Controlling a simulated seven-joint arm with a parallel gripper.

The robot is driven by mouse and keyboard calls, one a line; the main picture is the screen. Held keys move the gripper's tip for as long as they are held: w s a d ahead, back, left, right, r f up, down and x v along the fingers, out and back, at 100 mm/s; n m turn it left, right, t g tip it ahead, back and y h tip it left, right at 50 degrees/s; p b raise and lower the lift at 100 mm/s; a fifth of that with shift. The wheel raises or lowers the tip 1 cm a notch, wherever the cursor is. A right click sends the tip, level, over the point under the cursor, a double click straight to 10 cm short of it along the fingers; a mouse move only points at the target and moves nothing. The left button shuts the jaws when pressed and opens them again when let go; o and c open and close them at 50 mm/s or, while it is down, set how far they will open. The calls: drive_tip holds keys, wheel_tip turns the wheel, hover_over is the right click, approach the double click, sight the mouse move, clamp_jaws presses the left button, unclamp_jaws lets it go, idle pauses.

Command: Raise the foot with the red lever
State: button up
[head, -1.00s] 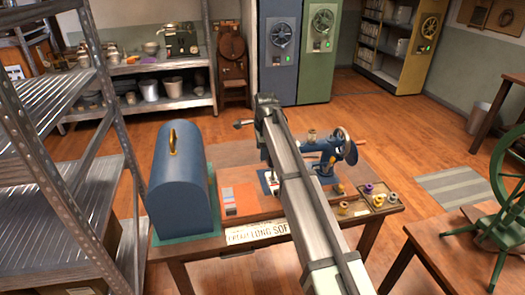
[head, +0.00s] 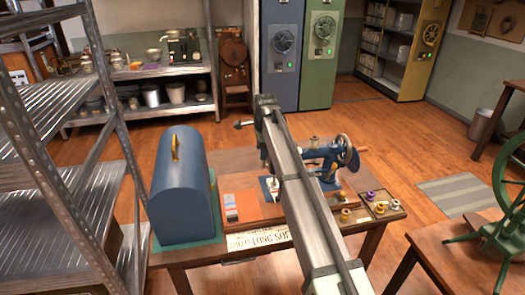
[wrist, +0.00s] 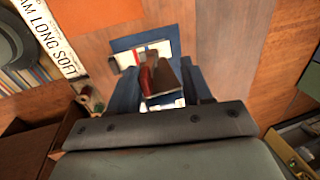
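A blue sewing machine (head: 328,160) with a handwheel stands on the wooden table, partly behind my arm in the head view. A blue plate with a white patch (head: 269,187) lies left of it, and the plate also shows in the wrist view (wrist: 123,43). My gripper (wrist: 160,80) points down over this plate. Dark blue parts like fingers show on both sides, apart. A small red piece (wrist: 147,76), possibly the red lever, and a brown block (wrist: 173,77) show between them. I cannot tell whether the fingers touch the red piece. The foot cannot be made out.
A blue domed case (head: 181,190) stands at the table's left end. A tray of thread spools (head: 384,213) sits at the right. A lettered strip (head: 258,238) lies along the front edge. A metal shelf (head: 60,170) is close on the left. A green wheel (head: 510,190) stands at the right.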

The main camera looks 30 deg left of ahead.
drive_tip(key=shift+w+a+f, duration=0.2)
drive_tip(key=shift+w+a, duration=0.3)
drive_tip(key=shift+a, duration=0.05)
drive_tip(key=shift+w+a+f, duration=0.15)
drive_tip(key=shift+w+a, duration=0.35)
drive_tip(key=shift+w+a+f, duration=0.45)
drive_tip(key=shift+s+d+r, duration=0.15)
drive_tip(key=shift+d, duration=0.05)
idle(0.6)
wheel_tip(320, 180, up, 8)
drive_tip(key=s+d, duration=0.1)
idle(1.1)
drive_tip(key=shift+d, duration=0.15)
idle(0.5)
